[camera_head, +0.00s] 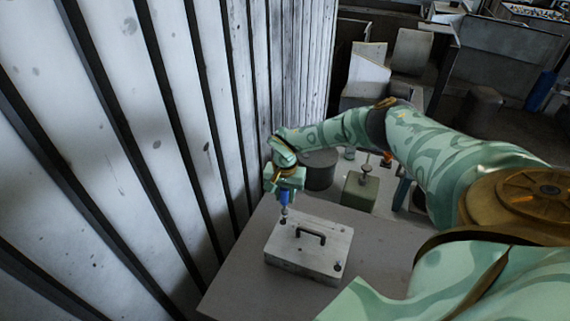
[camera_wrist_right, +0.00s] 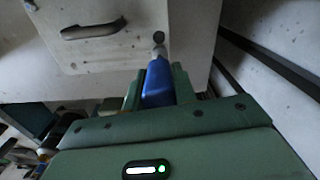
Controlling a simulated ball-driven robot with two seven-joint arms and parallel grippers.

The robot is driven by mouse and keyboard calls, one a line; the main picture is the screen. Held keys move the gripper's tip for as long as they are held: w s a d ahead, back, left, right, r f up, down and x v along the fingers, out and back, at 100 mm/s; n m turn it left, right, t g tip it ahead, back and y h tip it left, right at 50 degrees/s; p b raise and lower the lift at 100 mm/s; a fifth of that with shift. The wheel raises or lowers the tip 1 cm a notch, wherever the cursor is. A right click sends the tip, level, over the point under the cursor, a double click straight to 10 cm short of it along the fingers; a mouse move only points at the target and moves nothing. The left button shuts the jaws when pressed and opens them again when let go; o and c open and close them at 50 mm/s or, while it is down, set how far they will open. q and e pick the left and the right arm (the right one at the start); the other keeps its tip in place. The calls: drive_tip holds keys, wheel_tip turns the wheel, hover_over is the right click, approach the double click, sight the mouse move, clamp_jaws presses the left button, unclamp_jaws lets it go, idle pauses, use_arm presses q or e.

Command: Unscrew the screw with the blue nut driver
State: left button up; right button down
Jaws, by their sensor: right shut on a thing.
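The blue nut driver (camera_head: 285,197) hangs tip down in my right gripper (camera_head: 285,186), which is shut on it above the far left corner of the white housing (camera_head: 322,262). In the right wrist view the blue nut driver (camera_wrist_right: 158,82) sits between the green fingers, its grey tip close to a dark round spot (camera_wrist_right: 159,38) on the housing's top. I cannot tell whether the tip touches it. A dark screw (camera_head: 337,267) shows at the housing's near right corner. My left gripper is not in view.
A ribbed white wall (camera_head: 150,130) runs close along the left. A green block with a knob (camera_head: 360,191) and a dark round container (camera_head: 319,170) stand behind.

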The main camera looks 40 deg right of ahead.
drive_tip(key=shift+r+p, duration=2.5)
drive_tip(key=shift+r, duration=0.4)
drive_tip(key=shift+f, duration=0.1)
